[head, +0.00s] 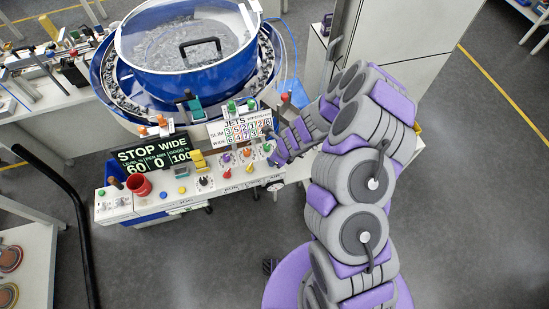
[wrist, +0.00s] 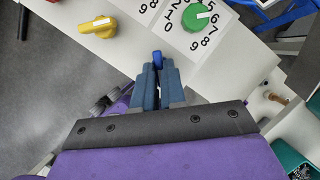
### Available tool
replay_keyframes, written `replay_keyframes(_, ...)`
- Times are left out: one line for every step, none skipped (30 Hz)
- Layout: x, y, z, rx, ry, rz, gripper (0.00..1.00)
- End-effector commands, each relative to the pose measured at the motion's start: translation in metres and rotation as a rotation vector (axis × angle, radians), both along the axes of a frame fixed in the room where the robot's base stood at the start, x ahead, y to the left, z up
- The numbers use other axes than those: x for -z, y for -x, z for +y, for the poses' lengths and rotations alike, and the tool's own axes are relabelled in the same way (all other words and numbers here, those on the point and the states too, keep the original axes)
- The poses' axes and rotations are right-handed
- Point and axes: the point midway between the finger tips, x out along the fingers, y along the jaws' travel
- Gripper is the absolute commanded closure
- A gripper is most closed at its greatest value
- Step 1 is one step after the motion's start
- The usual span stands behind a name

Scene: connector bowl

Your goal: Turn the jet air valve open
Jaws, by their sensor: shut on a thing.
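My gripper (wrist: 158,76) is shut on a small blue part (wrist: 158,57), which shows between the fingertips at the edge of the white panel. It looks like a handle, but most of it is hidden by the fingers. I cannot tell for sure that it is the jet air valve or how far it is turned.
A green dial (wrist: 196,17) on a numbered scale and a yellow knob (wrist: 98,27) sit near my gripper. The console (head: 120,205) carries a red cup (head: 139,186) and several knobs. A blue bowl feeder (head: 185,85) stands behind it. Grey floor (head: 225,245) is clear in front.

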Motion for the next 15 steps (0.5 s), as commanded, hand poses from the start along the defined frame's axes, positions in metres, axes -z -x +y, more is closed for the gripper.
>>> replay_keyframes(-0.0012, -0.0019, -0.0001, 0.006, 0.000, -0.004, 1.00)
replay_keyframes(-0.0012, -0.0019, -0.0001, 0.008, 0.000, -0.004, 1.00)
replay_keyframes(-0.0012, -0.0020, -0.0002, 0.009, 0.000, -0.003, 1.00)
replay_keyframes(-0.0013, -0.0021, -0.0002, 0.009, 0.000, -0.004, 1.00)
replay_keyframes(-0.0013, -0.0021, -0.0002, 0.010, 0.000, -0.004, 1.00)
replay_keyframes(-0.0013, -0.0022, -0.0002, 0.009, 0.000, -0.004, 1.00)
replay_keyframes(-0.0013, -0.0022, -0.0002, 0.009, 0.000, -0.004, 1.00)
replay_keyframes(-0.0014, -0.0022, -0.0003, 0.009, 0.000, -0.004, 1.00)
replay_keyframes(-0.0014, -0.0022, -0.0003, 0.009, 0.000, -0.004, 1.00)
replay_keyframes(-0.0014, -0.0022, -0.0003, 0.009, 0.000, -0.004, 1.00)
replay_keyframes(-0.0015, -0.0023, -0.0002, 0.009, 0.000, -0.004, 1.00)
replay_keyframes(-0.0015, -0.0023, -0.0002, 0.009, 0.000, -0.004, 1.00)
replay_keyframes(-0.0015, -0.0023, -0.0003, 0.009, 0.000, -0.004, 0.88)
replay_keyframes(-0.0015, -0.0023, -0.0003, 0.009, 0.000, -0.004, 0.85)
replay_keyframes(-0.0015, -0.0022, -0.0004, 0.009, 0.000, -0.004, 0.81)
